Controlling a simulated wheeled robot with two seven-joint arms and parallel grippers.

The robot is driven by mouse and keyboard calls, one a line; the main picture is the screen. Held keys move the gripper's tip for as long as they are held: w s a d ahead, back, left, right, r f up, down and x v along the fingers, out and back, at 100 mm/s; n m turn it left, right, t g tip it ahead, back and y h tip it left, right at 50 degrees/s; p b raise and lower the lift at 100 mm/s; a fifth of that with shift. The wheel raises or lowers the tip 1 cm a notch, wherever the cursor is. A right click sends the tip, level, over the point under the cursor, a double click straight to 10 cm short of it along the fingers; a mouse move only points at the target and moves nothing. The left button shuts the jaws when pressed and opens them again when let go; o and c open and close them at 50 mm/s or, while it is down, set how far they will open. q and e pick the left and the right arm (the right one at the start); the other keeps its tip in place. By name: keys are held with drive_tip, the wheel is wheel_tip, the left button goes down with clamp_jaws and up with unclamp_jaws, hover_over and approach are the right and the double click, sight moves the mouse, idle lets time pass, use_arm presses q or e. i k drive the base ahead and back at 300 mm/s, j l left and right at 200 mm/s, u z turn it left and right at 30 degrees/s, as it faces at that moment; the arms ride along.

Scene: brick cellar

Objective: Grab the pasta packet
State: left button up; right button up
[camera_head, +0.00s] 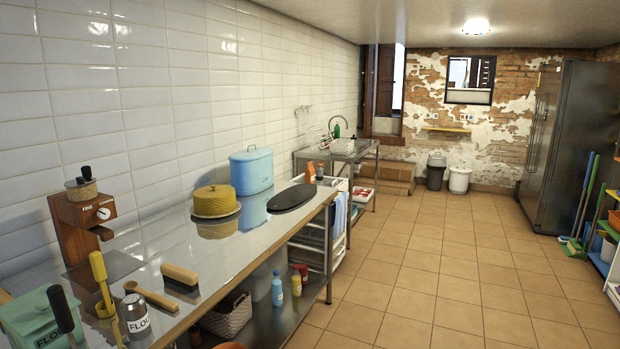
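I cannot make out a pasta packet for certain in the head view. A small orange item (309,173) stands at the far end of the long steel counter, too small to identify. Neither of my grippers shows in this view.
The steel counter (255,236) along the left wall holds a coffee grinder (85,212), a yellow lidded pot (216,202), a blue container (251,172), a dark oval board (292,197), a brush (180,275) and a flour tin (136,312). A dark fridge (575,140) stands right. The tiled floor (440,265) is clear.

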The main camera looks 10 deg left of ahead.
sight(309, 172)
drive_tip(key=i+z, duration=0.15)
drive_tip(key=i, duration=3.35)
drive_tip(key=i+u, duration=0.2)
drive_tip(key=i, duration=0.35)
drive_tip(key=i+l+u, duration=0.15)
drive_tip(key=i, duration=0.35)
drive_tip(key=i+l+u, duration=0.2)
drive_tip(key=i, duration=0.35)
drive_tip(key=l, duration=0.1)
